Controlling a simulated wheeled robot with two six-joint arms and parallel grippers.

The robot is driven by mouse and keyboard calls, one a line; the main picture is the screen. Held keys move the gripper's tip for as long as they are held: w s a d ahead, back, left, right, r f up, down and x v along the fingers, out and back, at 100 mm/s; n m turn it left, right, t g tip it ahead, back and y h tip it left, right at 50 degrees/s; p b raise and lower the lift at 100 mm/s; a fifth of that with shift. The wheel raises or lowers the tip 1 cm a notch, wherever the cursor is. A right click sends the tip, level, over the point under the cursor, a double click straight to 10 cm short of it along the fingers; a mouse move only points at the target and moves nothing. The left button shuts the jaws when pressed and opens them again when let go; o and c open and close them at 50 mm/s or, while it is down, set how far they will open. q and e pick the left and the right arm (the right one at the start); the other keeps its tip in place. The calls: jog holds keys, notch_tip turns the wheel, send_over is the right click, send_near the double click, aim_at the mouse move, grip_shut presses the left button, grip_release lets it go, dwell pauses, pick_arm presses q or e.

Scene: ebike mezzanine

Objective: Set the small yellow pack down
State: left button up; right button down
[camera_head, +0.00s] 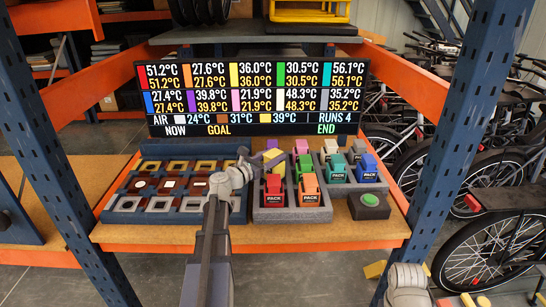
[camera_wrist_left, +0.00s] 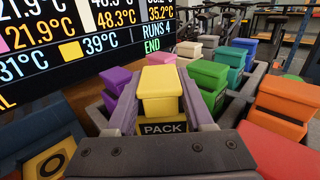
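The small yellow pack (camera_wrist_left: 160,90) sits between the two fingers of my left gripper (camera_wrist_left: 160,108) in the left wrist view. Its dark front with the word PACK shows low between the fingers. In the head view, my left gripper (camera_head: 268,164) is at the left side of the middle grey rack (camera_head: 290,214), with the yellow pack (camera_head: 272,155) at its tip. A purple pack (camera_wrist_left: 117,80) is just beyond the left finger. The pack's underside is hidden, so I cannot tell whether it touches anything below. My right gripper is not in view.
The middle rack holds a red pack (camera_head: 273,185), an orange pack (camera_head: 310,186) and others. A right rack (camera_head: 350,187) holds several packs, including a blue one (camera_head: 367,165). A blue-grey slotted tray (camera_head: 125,216) is at left. A green button (camera_head: 370,200) is at front right. A temperature display (camera_head: 255,97) stands behind.

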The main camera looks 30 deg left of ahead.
pick_arm(q)
jog(key=o, duration=0.5)
jog(key=shift+r, duration=0.1)
jog(key=shift+r+p, duration=0.6)
jog(key=shift+p, duration=0.05)
jog(key=v, duration=1.2)
